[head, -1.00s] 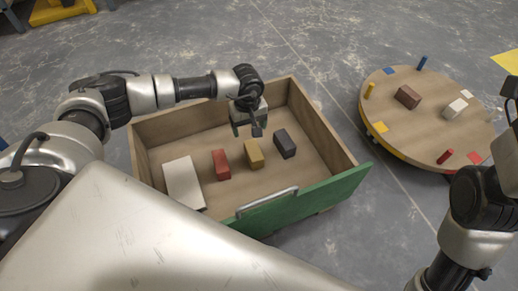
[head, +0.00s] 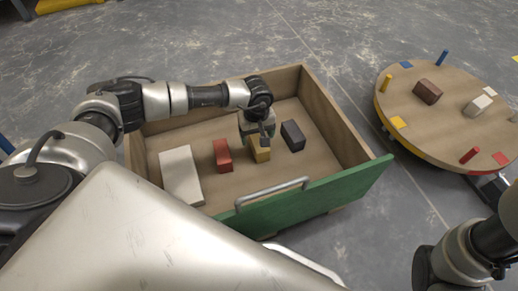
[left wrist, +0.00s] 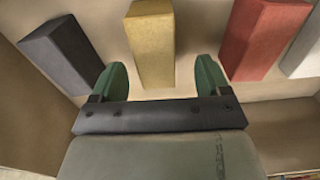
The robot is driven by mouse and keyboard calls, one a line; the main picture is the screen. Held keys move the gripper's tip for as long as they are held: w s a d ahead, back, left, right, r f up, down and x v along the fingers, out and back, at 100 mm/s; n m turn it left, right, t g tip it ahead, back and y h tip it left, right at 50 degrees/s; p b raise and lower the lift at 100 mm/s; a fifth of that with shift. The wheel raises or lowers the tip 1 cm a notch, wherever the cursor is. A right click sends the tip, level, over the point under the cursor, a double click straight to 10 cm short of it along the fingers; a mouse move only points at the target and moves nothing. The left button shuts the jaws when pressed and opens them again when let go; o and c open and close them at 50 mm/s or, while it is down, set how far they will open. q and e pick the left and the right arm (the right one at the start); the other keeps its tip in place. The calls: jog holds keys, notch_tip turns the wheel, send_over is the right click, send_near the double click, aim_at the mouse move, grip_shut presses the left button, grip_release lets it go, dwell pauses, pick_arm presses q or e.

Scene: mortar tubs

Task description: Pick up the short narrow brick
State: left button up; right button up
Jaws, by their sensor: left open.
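The open wooden drawer with a green front (head: 330,198) holds a yellow brick (head: 261,155), a red brick (head: 222,155), a dark grey brick (head: 293,135) and a wider, flatter cream block (head: 181,176). My left gripper (head: 258,138) is open and empty, pointing down over the yellow brick and partly covering it. In the left wrist view, the yellow brick (left wrist: 152,40) stands just ahead of the gap between the green fingertips (left wrist: 161,78). The dark grey brick (left wrist: 66,55) and red brick (left wrist: 260,38) lie to either side. My right gripper is out of view.
The drawer's walls (head: 335,120) surround the bricks, and a metal handle (head: 272,192) is on its front. A round wooden turntable (head: 450,110) with a brown brick (head: 428,91), a whitish brick (head: 478,104) and coloured pegs stands at right. Drawer floor is free behind the bricks.

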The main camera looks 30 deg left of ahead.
pick_arm(q)
jog(key=shift+w+d+f+b, duration=0.1)
jog(key=shift+d+f+b, duration=0.1)
jog(key=shift+f+b, duration=1.1)
jog(key=shift+d+f+b, duration=0.15)
jog(key=shift+f+b, duration=1.05)
jog(key=shift+f, duration=0.2)
jog(key=shift+r, duration=0.1)
jog(key=shift+c, duration=0.2)
jog(key=c, duration=1.2)
